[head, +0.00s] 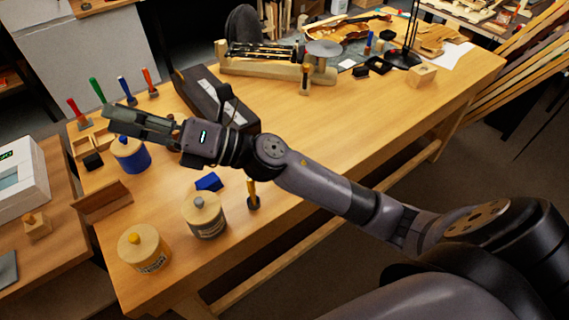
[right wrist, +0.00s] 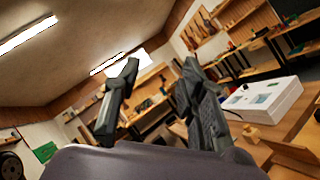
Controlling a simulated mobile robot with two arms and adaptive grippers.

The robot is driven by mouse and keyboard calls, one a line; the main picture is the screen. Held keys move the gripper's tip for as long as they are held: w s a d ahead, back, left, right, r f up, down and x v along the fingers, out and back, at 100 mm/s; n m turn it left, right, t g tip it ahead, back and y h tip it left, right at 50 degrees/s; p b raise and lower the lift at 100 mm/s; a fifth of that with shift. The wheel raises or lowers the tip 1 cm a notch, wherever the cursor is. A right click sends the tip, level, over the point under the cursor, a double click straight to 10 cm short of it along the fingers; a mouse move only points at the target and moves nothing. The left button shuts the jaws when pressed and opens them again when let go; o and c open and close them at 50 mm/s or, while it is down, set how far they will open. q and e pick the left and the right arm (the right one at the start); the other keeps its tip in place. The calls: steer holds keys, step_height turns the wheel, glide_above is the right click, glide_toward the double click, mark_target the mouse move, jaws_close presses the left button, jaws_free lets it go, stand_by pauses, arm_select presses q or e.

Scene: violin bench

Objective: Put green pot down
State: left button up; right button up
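I see no green pot in either view. A blue pot (head: 131,157), a grey-banded pot (head: 206,216) with a grey knob and a pot with a yellow knob (head: 144,250) stand upright on the wooden bench (head: 330,135). My right gripper (head: 118,122) reaches left over the bench, above the blue pot and partly covering it. In the right wrist view, its two fingers (right wrist: 160,75) are apart with nothing between them. My left gripper is not in view.
Handled tools in red, green, blue and orange (head: 97,90) stand upright behind the gripper. A small blue block (head: 209,181) and a yellow-handled brush (head: 252,197) are near the grey-banded pot. A dark case (head: 200,95) lies behind my arm. The bench's middle is clear.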

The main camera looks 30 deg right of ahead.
steer(key=s+a+f+n+g, duration=0.3)
steer(key=a+f+n+g, duration=0.1)
steer(key=n+g, duration=0.55)
steer(key=w+d+f+n+g+h, duration=0.2)
steer(key=d+f+n+h, duration=0.4)
steer(key=f+n+h, duration=0.25)
steer(key=w+d+h, duration=0.2)
steer(key=d+h, duration=0.4)
steer(key=d, duration=0.8)
steer(key=w+d+h, duration=0.2)
steer(key=d+h, duration=0.5)
steer(key=d, duration=0.7)
steer(key=f, duration=0.4)
steer(key=f+p, duration=0.1)
steer(key=f, duration=0.2)
steer(key=d+f+p, duration=0.1)
steer(key=f, duration=0.3)
steer(key=shift+s+f, duration=0.1)
steer(key=shift+f, duration=0.25)
steer(key=f, duration=0.1)
steer(key=f+p, duration=0.1)
steer(key=f, duration=0.1)
steer(key=f+p, duration=0.1)
steer(key=f, duration=0.1)
steer(key=shift+d+f, duration=0.2)
steer(key=shift+d, duration=0.1)
steer(key=shift+w+f, duration=0.2)
steer(key=shift+f, duration=0.05)
